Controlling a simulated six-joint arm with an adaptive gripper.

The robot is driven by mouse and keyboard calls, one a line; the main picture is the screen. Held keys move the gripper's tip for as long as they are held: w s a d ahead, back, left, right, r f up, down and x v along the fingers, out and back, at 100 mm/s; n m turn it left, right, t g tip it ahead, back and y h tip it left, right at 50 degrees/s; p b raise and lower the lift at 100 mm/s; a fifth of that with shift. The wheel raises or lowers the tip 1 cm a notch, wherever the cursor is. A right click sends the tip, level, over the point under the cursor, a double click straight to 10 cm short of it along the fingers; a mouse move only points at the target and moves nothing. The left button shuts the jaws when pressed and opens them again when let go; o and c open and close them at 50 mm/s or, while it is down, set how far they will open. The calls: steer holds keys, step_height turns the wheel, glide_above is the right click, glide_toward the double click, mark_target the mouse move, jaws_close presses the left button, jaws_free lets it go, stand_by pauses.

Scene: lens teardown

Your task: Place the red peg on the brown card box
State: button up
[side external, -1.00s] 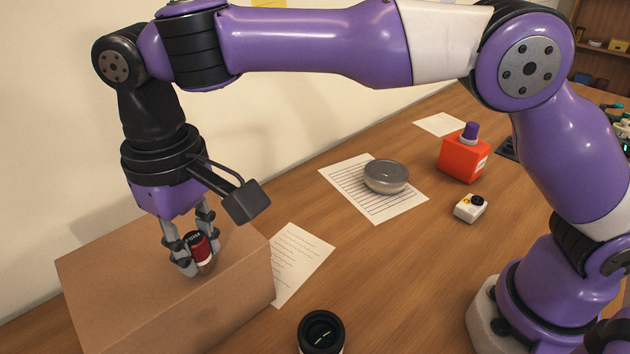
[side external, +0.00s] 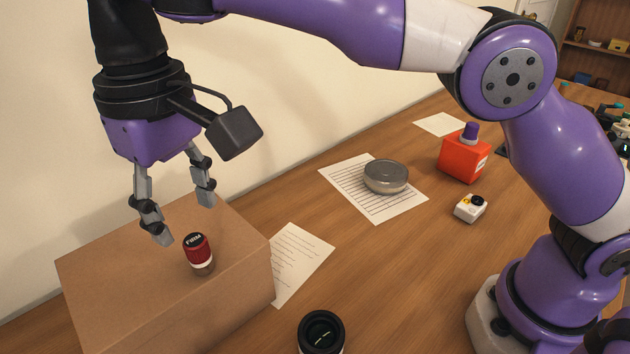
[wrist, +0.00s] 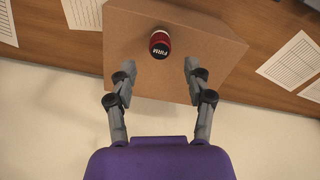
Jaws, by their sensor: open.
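The red peg (side external: 198,252) stands upright on top of the brown card box (side external: 120,270), toward the top face's right side. It has a black cap with white lettering and a pale band near its lower end. My gripper (side external: 186,218) is open and empty, raised above the box and apart from the peg. In the wrist view the peg (wrist: 160,43) stands on the box (wrist: 200,65), beyond the spread fingertips of my gripper (wrist: 157,80).
A black lens barrel (side external: 321,333) stands on the table in front. Printed sheets (side external: 300,258), a round metal tin (side external: 386,176), a red bottle (side external: 463,158) and a small white block (side external: 470,208) lie to the right. A wall runs behind the box.

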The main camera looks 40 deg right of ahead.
steer(key=shift+r, duration=0.85)
steer(key=d+r+m+t+y, duration=0.15)
steer(key=d+r, duration=0.25)
steer(key=d, duration=1)
steer(key=s+d+f+m+t, duration=0.1)
steer(key=s+d+f+t, duration=0.1)
steer(key=s+d+f, duration=0.2)
steer(key=s+d+f+m+t+h, duration=0.1)
steer(key=s+d+f, duration=0.3)
steer(key=d, duration=0.6)
steer(key=shift+s+f+t, duration=0.25)
steer(key=shift+s+t, duration=0.3)
steer(key=shift+s, duration=0.6)
